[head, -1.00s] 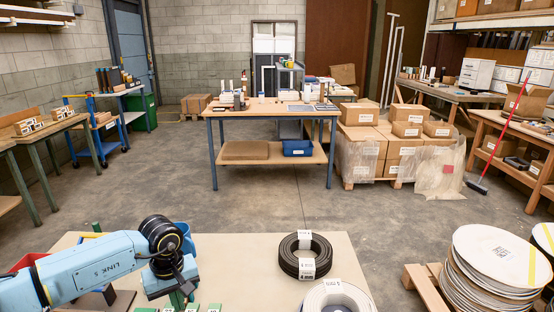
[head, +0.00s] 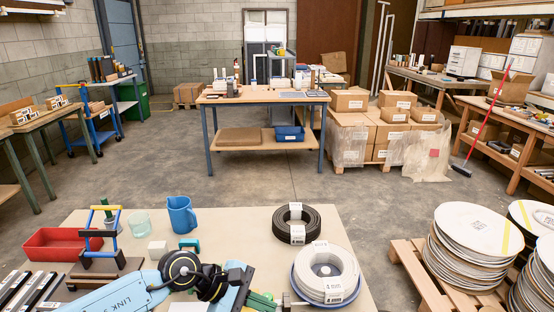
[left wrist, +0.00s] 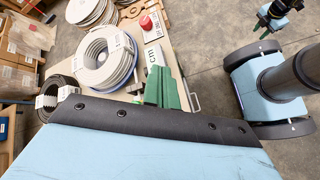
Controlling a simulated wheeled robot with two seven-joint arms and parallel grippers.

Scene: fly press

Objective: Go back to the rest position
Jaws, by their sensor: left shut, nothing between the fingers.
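My left arm crosses the bottom of the head view over the near table (head: 225,218). My left gripper (head: 262,300) is low at the bottom edge, left of the white cable coil (head: 327,275). Its green fingers (left wrist: 165,90) are shut and empty in the left wrist view, with the coil beyond them. My right gripper (left wrist: 268,24) shows small at the top right of the left wrist view, away from the table above the floor. Whether its fingers are open is too small to tell. The right arm is not visible in the head view.
A small press (head: 98,262), red tray (head: 65,243), blue mug (head: 181,214) and glass (head: 139,224) stand on the table's left. A black coil (head: 297,225) lies behind the white one. Disc stacks (head: 470,240) stand at right.

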